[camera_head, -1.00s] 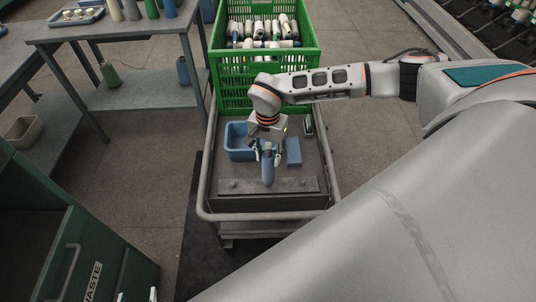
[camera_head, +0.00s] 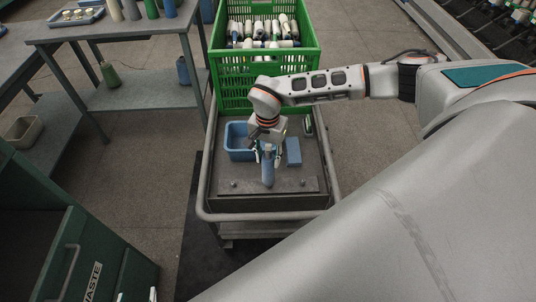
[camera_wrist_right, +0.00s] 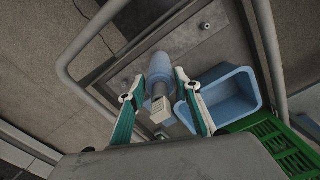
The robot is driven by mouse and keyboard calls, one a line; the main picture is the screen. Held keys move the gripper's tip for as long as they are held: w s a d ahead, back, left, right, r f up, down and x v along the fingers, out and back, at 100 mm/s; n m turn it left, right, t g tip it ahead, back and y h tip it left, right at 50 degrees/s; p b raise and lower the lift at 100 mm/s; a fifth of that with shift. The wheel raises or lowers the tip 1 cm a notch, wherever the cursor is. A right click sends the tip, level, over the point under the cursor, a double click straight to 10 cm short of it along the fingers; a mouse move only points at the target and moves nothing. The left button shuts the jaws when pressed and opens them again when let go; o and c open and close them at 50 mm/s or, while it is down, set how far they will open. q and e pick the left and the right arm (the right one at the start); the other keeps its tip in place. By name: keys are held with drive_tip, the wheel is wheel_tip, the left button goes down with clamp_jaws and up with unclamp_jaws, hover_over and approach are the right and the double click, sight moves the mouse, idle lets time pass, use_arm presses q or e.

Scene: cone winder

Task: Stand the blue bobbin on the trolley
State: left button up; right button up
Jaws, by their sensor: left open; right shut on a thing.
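The blue bobbin (camera_head: 268,172) is at the front middle of the trolley (camera_head: 241,202), in front of the blue bin. My right gripper (camera_head: 268,158) is shut on it from above. In the right wrist view the bobbin (camera_wrist_right: 164,72) sits between the two fingers (camera_wrist_right: 157,90), with its pale narrow end towards the gripper. It looks roughly upright, over the grey plate; I cannot tell whether its base touches the surface. My left gripper (camera_head: 136,296) is open and empty; only its fingertips show at the bottom edge of the head view.
A blue bin (camera_head: 232,142) and a blue block (camera_head: 293,151) flank the gripper on the trolley. A green crate (camera_head: 214,62) full of bobbins stands behind. A tube rail borders the trolley. A green waste cabinet (camera_head: 110,262) is at lower left, a bench (camera_head: 85,33) at upper left.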

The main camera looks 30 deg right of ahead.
sight(268, 145)
drive_tip(key=shift+f, duration=0.45)
idle(0.3)
idle(0.8)
drive_tip(key=o, duration=1.7)
wheel_tip(268, 145, up, 6)
drive_tip(key=p, duration=0.5)
drive_tip(key=shift+f, duration=0.15)
drive_tip(key=shift+r+p, duration=0.45)
drive_tip(key=shift+r, duration=0.7)
